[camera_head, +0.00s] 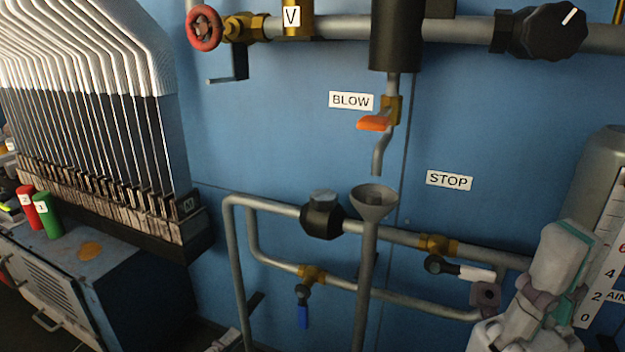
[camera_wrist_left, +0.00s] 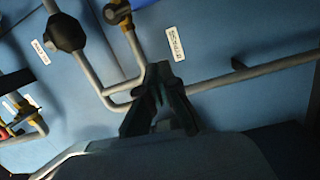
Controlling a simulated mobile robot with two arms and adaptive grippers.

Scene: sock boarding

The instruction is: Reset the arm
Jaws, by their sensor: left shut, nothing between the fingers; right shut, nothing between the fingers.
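My left gripper (camera_wrist_left: 158,88) shows in the left wrist view as dark fingers. They are shut with nothing between them, in front of grey pipes and a blue wall; whether they touch a pipe cannot be told. In the head view, a pale grey and teal part of my arm (camera_head: 562,262) reaches in at the lower right, in front of the gauge. No gripper fingers can be made out in the head view.
On the blue wall are a red handwheel (camera_head: 204,27), an orange lever (camera_head: 373,123), a funnel (camera_head: 373,201), a blue-handled valve (camera_head: 303,314) and a white-handled valve (camera_head: 475,273). A rack of sock boards (camera_head: 110,220) stands left, near red (camera_head: 26,207) and green (camera_head: 47,214) cylinders.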

